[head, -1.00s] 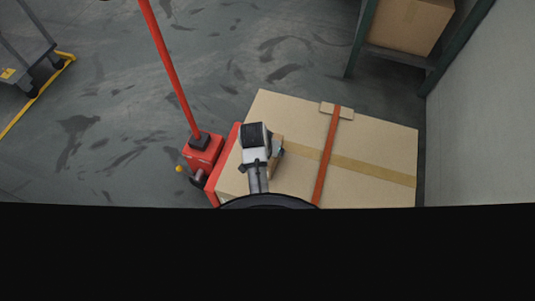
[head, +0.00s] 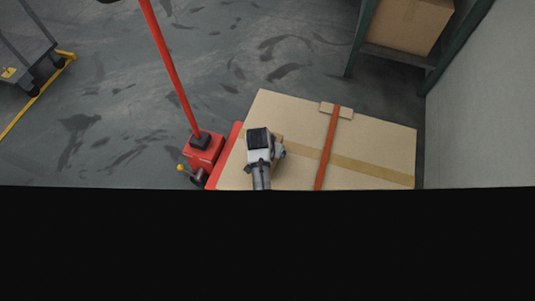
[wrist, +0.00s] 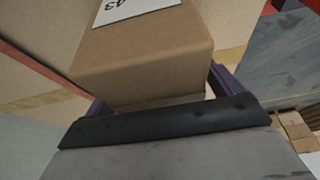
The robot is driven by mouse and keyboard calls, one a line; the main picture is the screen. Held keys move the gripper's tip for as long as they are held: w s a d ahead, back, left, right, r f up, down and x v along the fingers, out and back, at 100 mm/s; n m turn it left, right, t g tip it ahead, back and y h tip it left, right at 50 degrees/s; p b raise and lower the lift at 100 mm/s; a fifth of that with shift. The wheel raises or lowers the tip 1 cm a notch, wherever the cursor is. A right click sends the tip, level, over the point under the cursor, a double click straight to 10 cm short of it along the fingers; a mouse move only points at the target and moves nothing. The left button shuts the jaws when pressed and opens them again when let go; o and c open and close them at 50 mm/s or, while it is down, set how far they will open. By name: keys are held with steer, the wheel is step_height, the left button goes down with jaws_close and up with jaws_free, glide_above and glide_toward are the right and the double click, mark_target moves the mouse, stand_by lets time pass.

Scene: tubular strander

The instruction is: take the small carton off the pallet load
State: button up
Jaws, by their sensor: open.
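The small carton (wrist: 145,60) is brown with a white label showing "43", and fills the middle of the wrist view. It sits on top of the large pallet carton (head: 380,145). In the head view only a sliver of the small carton (head: 278,137) shows beside my wrist. My gripper (wrist: 162,94) is open, its purple fingers at either side of the small carton's near end; I cannot tell whether they touch it. In the head view my gripper (head: 262,143) is over the load's left part, its fingers hidden.
A red strap (head: 328,145) crosses the load to the right of my gripper. A red pallet truck (head: 205,150) with an upright handle stands at the left. A green rack (head: 362,38) and a wall (head: 480,110) bound the right.

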steer(key=shift+f, duration=0.15)
steer(key=c, duration=1.3)
steer(key=shift+c, duration=0.4)
